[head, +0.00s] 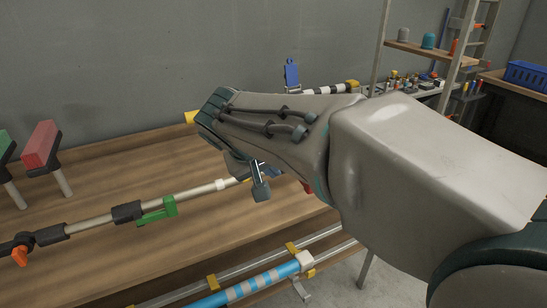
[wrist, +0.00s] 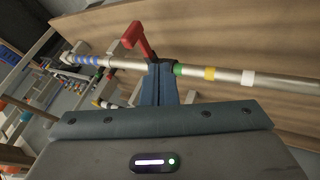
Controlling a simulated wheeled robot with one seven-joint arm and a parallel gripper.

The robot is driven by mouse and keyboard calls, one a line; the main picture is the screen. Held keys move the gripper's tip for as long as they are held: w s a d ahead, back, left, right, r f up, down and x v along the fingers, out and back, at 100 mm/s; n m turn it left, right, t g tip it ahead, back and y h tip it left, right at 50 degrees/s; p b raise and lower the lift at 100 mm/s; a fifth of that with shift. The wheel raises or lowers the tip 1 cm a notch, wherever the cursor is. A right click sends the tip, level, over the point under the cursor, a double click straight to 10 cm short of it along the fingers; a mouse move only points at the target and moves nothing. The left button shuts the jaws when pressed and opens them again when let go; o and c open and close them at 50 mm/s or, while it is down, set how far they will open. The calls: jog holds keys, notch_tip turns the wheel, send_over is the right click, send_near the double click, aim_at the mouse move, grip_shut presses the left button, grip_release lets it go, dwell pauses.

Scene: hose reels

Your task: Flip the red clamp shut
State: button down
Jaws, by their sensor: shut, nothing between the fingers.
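The red clamp (wrist: 138,38) shows in the wrist view on a pale pole (wrist: 225,75). Its red lever stands out from the pole with a bent end, so it looks open. In the head view only a small red piece (head: 307,188) shows beside my arm, probably the same clamp; the rest is hidden. My gripper (wrist: 160,72) is shut and empty, its fingertips close to the pole at the clamp's base. I cannot tell whether they touch it. In the head view my gripper (head: 261,188) points down over the wooden bench, partly covered by my arm.
A green clamp (head: 157,211) and an orange knob (head: 20,256) sit on the pole to the left. A red block (head: 40,146) stands on a post at far left. A blue-and-grey striped tube (head: 245,287) runs along the front. The bench (head: 120,170) behind the pole is largely clear.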

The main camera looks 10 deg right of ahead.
jog(key=w+d+f, duration=0.5)
jog(key=d+f, duration=0.2)
jog(key=shift+d+f, duration=0.15)
dwell(0.5)
